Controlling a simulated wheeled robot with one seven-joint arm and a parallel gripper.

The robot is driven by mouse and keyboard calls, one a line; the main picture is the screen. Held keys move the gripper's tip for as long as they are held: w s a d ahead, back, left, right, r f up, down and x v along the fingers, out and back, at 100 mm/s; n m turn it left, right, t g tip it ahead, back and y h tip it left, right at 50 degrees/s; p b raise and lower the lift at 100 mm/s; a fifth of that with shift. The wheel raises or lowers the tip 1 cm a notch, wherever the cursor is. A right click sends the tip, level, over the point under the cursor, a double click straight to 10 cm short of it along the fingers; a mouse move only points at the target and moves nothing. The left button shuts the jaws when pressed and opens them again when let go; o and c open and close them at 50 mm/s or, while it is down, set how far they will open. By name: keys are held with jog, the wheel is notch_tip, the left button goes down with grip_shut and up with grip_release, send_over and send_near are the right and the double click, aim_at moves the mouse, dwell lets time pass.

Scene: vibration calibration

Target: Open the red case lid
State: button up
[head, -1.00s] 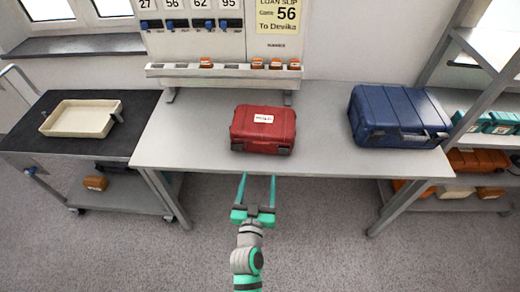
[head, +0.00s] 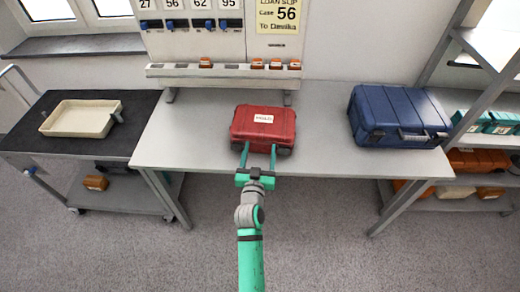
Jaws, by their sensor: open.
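The red case (head: 263,126) lies shut on the grey table, near the middle of its front edge. A white label (head: 263,118) is on its lid, and dark latches sit at its front corners. My gripper (head: 259,148) is at the front of the case, with its two green fingers pointing at it. The fingers are apart with nothing visible between them. The fingertips are at or very near the case's front face; I cannot tell whether they touch it.
A blue case (head: 398,117) stands at the table's right end. A cart (head: 60,140) with a cream tray (head: 82,118) is at the left. A board with numbers and a loan slip (head: 284,18) stands behind. The table (head: 190,120) is clear on both sides of the red case.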

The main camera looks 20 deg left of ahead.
jog(key=shift+w+a, duration=0.1)
jog(key=shift+w, duration=0.25)
jog(key=shift+c, duration=0.3)
